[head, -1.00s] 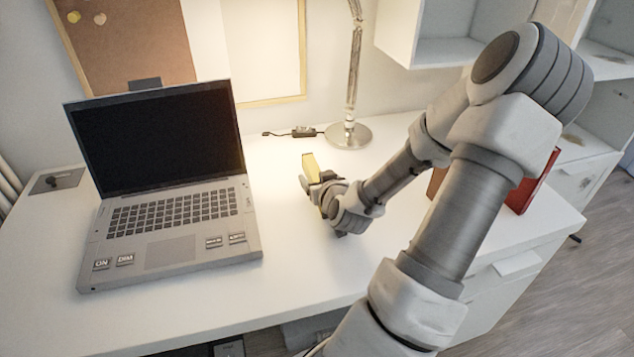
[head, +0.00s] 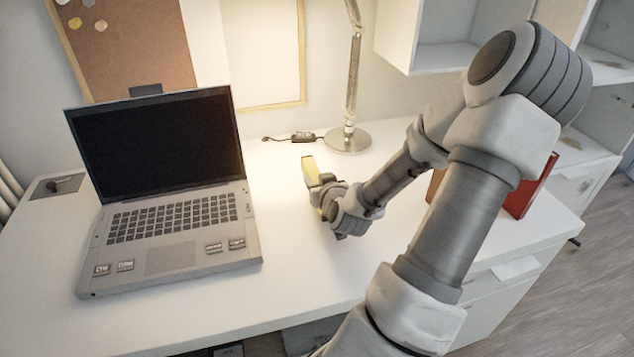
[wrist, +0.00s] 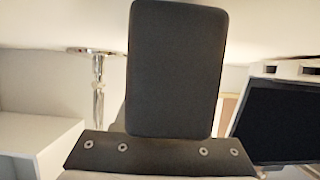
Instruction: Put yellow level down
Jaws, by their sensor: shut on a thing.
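The yellow level (head: 310,170) is a small yellow block in the head view, near the middle of the white desk (head: 290,235) and to the right of the laptop. My gripper (head: 316,182) is shut on it, and the level sticks out beyond the fingers, pointing toward the back of the desk. Its lower part is hidden by my gripper. I cannot tell whether the level touches the desk top. In the wrist view a dark grey part of my gripper (wrist: 177,70) fills the middle, and the level does not show there.
An open laptop (head: 180,190) stands on the left of the desk. A lamp (head: 348,138) stands at the back, with its cable switch (head: 303,137) beside it. A red book (head: 530,187) is at the right behind my arm. Desk surface between laptop and gripper is clear.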

